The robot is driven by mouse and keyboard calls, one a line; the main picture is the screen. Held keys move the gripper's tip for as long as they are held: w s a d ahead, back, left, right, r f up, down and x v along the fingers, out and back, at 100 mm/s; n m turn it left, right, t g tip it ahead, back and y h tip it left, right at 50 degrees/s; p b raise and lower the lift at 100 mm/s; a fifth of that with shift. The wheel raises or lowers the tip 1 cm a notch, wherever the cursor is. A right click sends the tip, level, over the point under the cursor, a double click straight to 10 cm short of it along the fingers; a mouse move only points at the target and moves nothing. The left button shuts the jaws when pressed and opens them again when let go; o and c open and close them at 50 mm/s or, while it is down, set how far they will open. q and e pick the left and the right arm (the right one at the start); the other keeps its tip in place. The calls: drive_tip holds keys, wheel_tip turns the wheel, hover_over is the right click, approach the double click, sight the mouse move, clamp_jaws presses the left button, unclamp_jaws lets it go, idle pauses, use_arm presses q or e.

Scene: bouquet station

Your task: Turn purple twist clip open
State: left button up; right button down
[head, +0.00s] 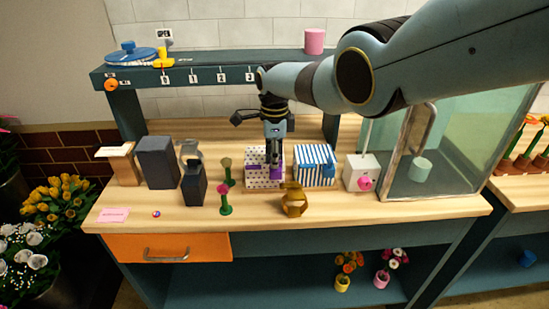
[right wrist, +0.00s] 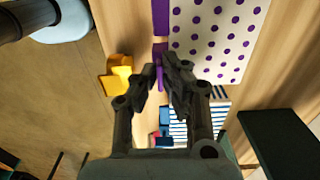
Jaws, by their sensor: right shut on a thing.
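The purple twist clip (right wrist: 159,77) sits at the front of a white box with purple dots (right wrist: 215,38). In the head view the clip (head: 277,174) is on the front right part of the dotted box (head: 255,183). My right gripper (head: 275,165) points down over it. In the right wrist view its fingers (right wrist: 164,72) are closed around the clip, which is partly hidden between them. How far the clip is turned I cannot tell. My left gripper is not in view.
A blue-striped box (head: 313,170) with a blue clip stands just right of the dotted box. A golden object (head: 293,203) is close in front. Two small flowers in green holders (head: 226,207) stand to the left. A glass case (head: 455,150) is on the right.

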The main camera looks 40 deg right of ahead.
drive_tip(key=c, duration=1.5)
unclamp_jaws()
drive_tip(key=shift+r, duration=0.1)
wheel_tip(320, 180, up, 12)
drive_tip(key=shift+d+f, duration=0.1)
